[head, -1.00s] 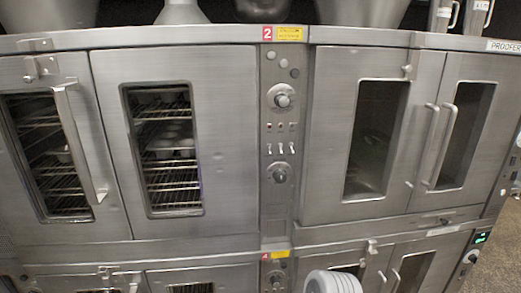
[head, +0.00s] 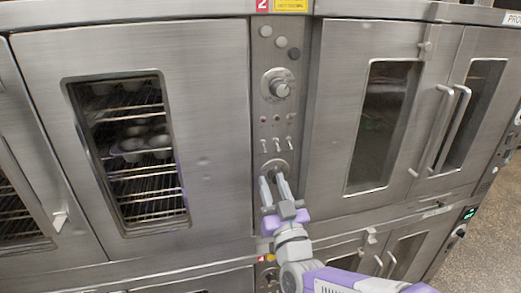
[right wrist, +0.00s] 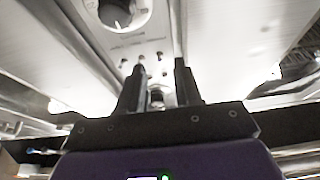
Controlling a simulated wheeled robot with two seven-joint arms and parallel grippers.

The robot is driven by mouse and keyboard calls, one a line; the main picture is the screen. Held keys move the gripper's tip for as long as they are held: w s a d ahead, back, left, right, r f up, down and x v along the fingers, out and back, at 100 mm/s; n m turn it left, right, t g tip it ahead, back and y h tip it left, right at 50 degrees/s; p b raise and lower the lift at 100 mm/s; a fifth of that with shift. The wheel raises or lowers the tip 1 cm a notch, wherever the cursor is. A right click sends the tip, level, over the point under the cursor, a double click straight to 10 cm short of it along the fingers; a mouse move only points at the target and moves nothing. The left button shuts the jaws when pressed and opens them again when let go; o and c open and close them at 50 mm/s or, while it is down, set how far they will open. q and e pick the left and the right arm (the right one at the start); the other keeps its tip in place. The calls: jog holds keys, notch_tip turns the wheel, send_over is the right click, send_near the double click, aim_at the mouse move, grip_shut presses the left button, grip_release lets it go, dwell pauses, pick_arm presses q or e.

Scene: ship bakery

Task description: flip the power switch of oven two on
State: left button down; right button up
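The control panel of oven two (head: 262,100) is a narrow upright steel strip under a red "2" label (head: 262,5). Three small toggle switches (head: 277,145) sit in a row on it, below small indicator lights. Which is the power switch I cannot tell. My right gripper (head: 274,180) is open and empty. Its fingertips point up the panel, a little below the switches, in front of the lower knob. In the right wrist view, the two dark fingers (right wrist: 159,75) stand apart, with small, blurred switches (right wrist: 160,56) beyond them. My left gripper is out of view.
A large round knob (head: 277,84) sits above the switches, with round buttons (head: 281,42) higher up. The left oven door (head: 220,120) and right oven doors (head: 335,120) flank the panel. A door handle (head: 445,130) sticks out at the right.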

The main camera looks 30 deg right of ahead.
aim_at(265, 148)
jog(key=shift+t, duration=0.3)
jog(key=x, duration=0.2)
jog(key=r+x, duration=0.1)
jog(key=x, duration=0.2)
jog(key=p+x, duration=0.1)
jog(key=x, duration=0.1)
jog(key=shift+s+d+r, duration=0.1)
jog(key=shift+d+r, duration=0.1)
jog(key=shift+r, duration=0.1)
grip_shut()
